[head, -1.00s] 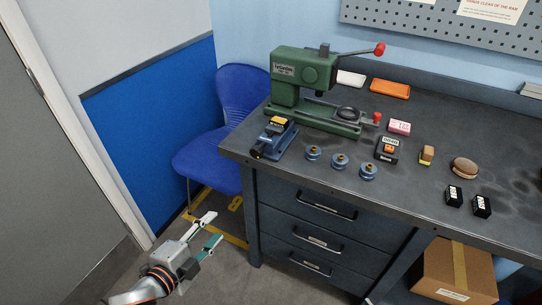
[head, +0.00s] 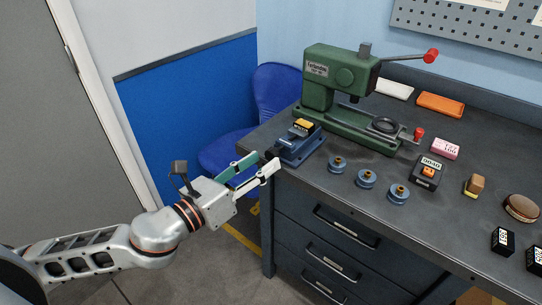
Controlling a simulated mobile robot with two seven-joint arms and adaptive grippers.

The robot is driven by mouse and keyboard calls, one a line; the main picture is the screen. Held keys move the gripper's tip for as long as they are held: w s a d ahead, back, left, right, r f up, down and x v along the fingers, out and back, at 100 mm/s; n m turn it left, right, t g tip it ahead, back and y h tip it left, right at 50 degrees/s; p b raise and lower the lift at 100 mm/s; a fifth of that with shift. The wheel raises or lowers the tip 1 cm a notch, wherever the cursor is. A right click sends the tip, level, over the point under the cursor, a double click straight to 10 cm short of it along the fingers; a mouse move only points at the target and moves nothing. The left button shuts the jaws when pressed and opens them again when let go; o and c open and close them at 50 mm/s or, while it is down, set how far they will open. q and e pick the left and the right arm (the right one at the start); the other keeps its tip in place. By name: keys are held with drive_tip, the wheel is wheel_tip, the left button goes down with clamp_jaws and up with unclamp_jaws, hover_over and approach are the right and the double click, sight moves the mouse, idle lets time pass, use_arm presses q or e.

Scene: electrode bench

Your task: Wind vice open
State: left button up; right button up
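The small blue vice (head: 301,149) sits at the near left corner of the bench, with a yellow-topped black piece (head: 303,127) at its jaws. The dark end of its screw (head: 272,154) points left and toward me, over the bench edge. My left gripper (head: 257,166) is at the bench's left edge, its two fingers apart and pointing at that screw end. One fingertip looks very close to the screw end; I cannot tell if they touch. My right gripper is not in view.
A green arbor press (head: 340,82) with a red-knobbed lever stands behind the vice. Several blue round pieces (head: 366,179) lie right of it. A black box (head: 428,171) and a brown disc (head: 521,208) lie farther right. A blue chair (head: 277,95) stands left of the bench.

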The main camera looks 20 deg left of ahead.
sight(269, 158)
use_arm(q)
drive_tip(key=shift+x, duration=1.9)
drive_tip(key=c, duration=1.1)
